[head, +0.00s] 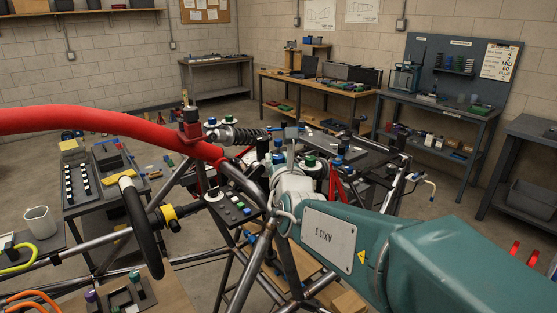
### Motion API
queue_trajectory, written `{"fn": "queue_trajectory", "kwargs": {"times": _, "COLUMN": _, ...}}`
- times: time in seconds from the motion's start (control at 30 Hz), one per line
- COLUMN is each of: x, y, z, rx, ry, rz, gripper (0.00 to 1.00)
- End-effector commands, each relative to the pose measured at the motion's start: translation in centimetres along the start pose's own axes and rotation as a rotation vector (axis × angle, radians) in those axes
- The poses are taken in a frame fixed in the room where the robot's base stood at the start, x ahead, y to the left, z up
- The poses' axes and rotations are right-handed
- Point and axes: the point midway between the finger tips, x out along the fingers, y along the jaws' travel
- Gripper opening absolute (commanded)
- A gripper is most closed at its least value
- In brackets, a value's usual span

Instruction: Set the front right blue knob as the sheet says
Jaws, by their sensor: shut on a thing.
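My teal arm reaches in from the lower right, its white wrist over the middle of the tube chassis. My gripper (291,141) is at the far end of the wrist, small and partly hidden. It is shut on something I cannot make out. Beside it stand a blue-topped knob (278,158), another blue top (278,141) behind, and a green-topped one (310,161) to the right. I cannot tell which is the front right blue knob, nor read its setting.
A red padded tube (85,118) crosses the left. A steering wheel (141,228) and a small button panel (232,206) are left of my wrist. A coil shock absorber (238,134) lies behind. Metal tubes surround the wrist closely. Benches stand along the walls, with open floor between.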

Motion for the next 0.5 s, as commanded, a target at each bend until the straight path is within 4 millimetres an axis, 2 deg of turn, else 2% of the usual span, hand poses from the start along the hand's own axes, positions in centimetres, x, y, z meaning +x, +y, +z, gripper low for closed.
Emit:
{"fn": "queue_trajectory", "kwargs": {"times": 0.07, "x": 0.03, "y": 0.10, "z": 0.42, "rx": 0.000, "ry": -0.010, "rz": 0.002, "gripper": 0.00}}
{"fn": "queue_trajectory", "kwargs": {"times": 0.1, "x": 0.03, "y": 0.11, "z": 0.43, "rx": 0.000, "ry": -0.010, "rz": 0.002, "gripper": 0.53}}
{"fn": "queue_trajectory", "kwargs": {"times": 0.13, "x": 0.03, "y": 0.11, "z": 0.41, "rx": 0.000, "ry": -0.010, "rz": 0.002, "gripper": 0.66}}
{"fn": "queue_trajectory", "kwargs": {"times": 0.17, "x": 0.02, "y": 0.10, "z": 0.38, "rx": 0.000, "ry": -0.009, "rz": 0.001, "gripper": 0.71}}
{"fn": "queue_trajectory", "kwargs": {"times": 0.5, "x": -0.01, "y": 0.02, "z": 0.18, "rx": 0.000, "ry": -0.004, "rz": 0.000, "gripper": 0.71}}
